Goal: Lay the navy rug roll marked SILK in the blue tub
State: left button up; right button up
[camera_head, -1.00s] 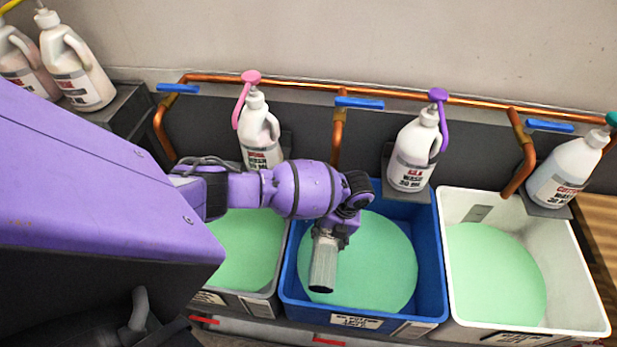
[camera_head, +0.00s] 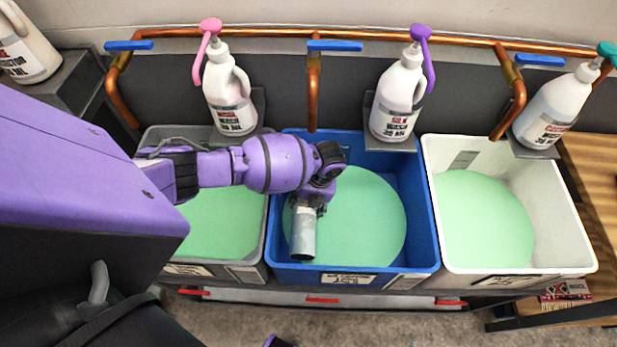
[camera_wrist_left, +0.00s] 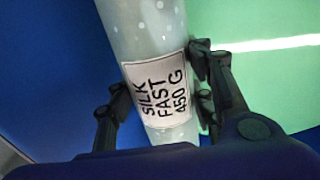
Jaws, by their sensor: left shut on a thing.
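My left gripper (camera_head: 313,197) is over the blue tub (camera_head: 428,245), towards its left side. It is shut on a roll (camera_head: 303,236) that looks pale grey-green here, not navy. The left wrist view shows the roll (camera_wrist_left: 150,30) between both fingers (camera_wrist_left: 162,88), with white specks and a white label reading SILK FAST 450 G. The roll's lower end is near the tub's front wall, over the pale green round surface (camera_head: 365,215) inside. I cannot tell whether it touches that surface.
A grey tub (camera_head: 250,272) stands at left and a white tub (camera_head: 565,225) at right. Pump bottles stand behind: pink-topped (camera_head: 228,95), purple-topped (camera_head: 397,100), teal-topped (camera_head: 552,110). A copper pipe (camera_head: 240,33) with blue handles runs along the back.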

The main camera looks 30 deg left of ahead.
pick_arm(q)
jog(key=b+x, duration=0.1)
jog(key=x, duration=0.1)
jog(key=b+x, duration=0.1)
jog(key=x, duration=0.1)
jog(key=d+b+x, duration=0.1)
jog(key=x, duration=0.1)
jog(key=shift+w+d+f+b, duration=0.1)
jog(key=shift+w+f+b, duration=0.05)
jog(key=shift+w+b, duration=0.15)
jog(key=shift+f+b, duration=0.5)
jog(key=shift+f, duration=0.35)
jog(key=shift+f+b, duration=0.15)
jog(key=shift+b, duration=0.15)
pick_arm(e)
jog(key=shift+g, duration=0.3)
jog(key=f, duration=0.2)
jog(key=s+f, duration=0.1)
jog(key=f, duration=0.2)
jog(key=shift+s+a+f, duration=0.1)
jog(key=shift+s+f, duration=0.2)
pick_arm(q)
jog(key=shift+w, duration=0.1)
pick_arm(e)
jog(key=shift+w, duration=0.1)
pick_arm(q)
jog(key=shift+f, duration=0.2)
pick_arm(e)
jog(key=shift+f, duration=0.2)
